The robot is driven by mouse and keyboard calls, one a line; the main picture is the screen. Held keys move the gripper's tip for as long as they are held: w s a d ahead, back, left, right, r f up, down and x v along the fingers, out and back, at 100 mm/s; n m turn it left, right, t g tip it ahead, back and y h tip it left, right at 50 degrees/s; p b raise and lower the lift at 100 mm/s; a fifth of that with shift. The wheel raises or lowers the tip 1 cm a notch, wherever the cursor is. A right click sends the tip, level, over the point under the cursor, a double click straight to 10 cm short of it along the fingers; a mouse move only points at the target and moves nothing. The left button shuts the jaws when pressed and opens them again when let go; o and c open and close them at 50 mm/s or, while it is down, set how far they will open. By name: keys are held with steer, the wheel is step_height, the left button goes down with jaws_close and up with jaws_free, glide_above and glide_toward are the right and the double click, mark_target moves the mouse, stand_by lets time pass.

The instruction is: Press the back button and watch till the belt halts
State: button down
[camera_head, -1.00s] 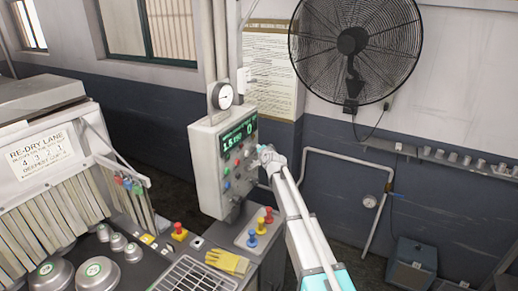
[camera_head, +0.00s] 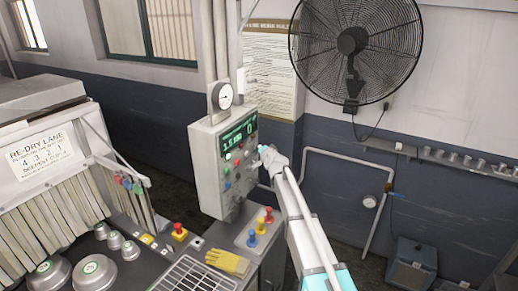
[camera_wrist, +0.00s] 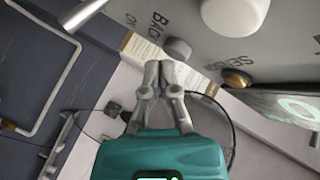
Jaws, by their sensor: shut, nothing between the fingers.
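The control panel (camera_head: 207,170) is a grey box on a post with a green lit display (camera_head: 238,133) and several coloured buttons. My gripper (camera_head: 263,151) is at the panel's right edge. In the wrist view my gripper (camera_wrist: 162,68) is shut and empty, its fingertips close to a small grey button (camera_wrist: 178,49). I cannot tell whether they touch it. The word BACK is printed beside that button. A larger white button (camera_wrist: 236,13) and a brown-orange button (camera_wrist: 236,77) are farther right on the panel face.
A red emergency button (camera_head: 180,231), yellow gloves (camera_head: 228,262) and coloured knobs (camera_head: 251,238) are on the bench below the panel. A large fan (camera_head: 352,42) is on the wall behind. A labelled lane housing (camera_head: 41,158) with hanging strips stands left.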

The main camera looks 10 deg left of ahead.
steer(key=shift+s+d, duration=0.15)
steer(key=shift+d, duration=0.3)
steer(key=shift+s+d, duration=0.3)
steer(key=shift+d, duration=0.45)
steer(key=shift+s+d, duration=0.25)
steer(key=shift+d, duration=0.55)
steer(key=shift+s+d, duration=0.3)
steer(key=shift+d, duration=0.45)
steer(key=s+d+f+n+g+h+b, duration=0.2)
steer(key=s+d+f, duration=0.6)
steer(key=s, duration=0.5)
steer(key=s+d+f+n+g+h+b, duration=0.2)
steer(key=s+d+f+g+b, duration=0.3)
steer(key=s, duration=0.9)
steer(key=s+d+f+n+g+h+b, duration=0.2)
steer(key=s+d+f+g+b, duration=0.2)
steer(key=s+d+f, duration=0.8)
steer(key=s+d+g, duration=0.1)
steer(key=g, duration=0.1)
steer(key=shift+s+d+f+g+h, duration=0.15)
steer(key=shift+s+d+g+h, duration=0.05)
steer(key=shift+d+g+h, duration=0.2)
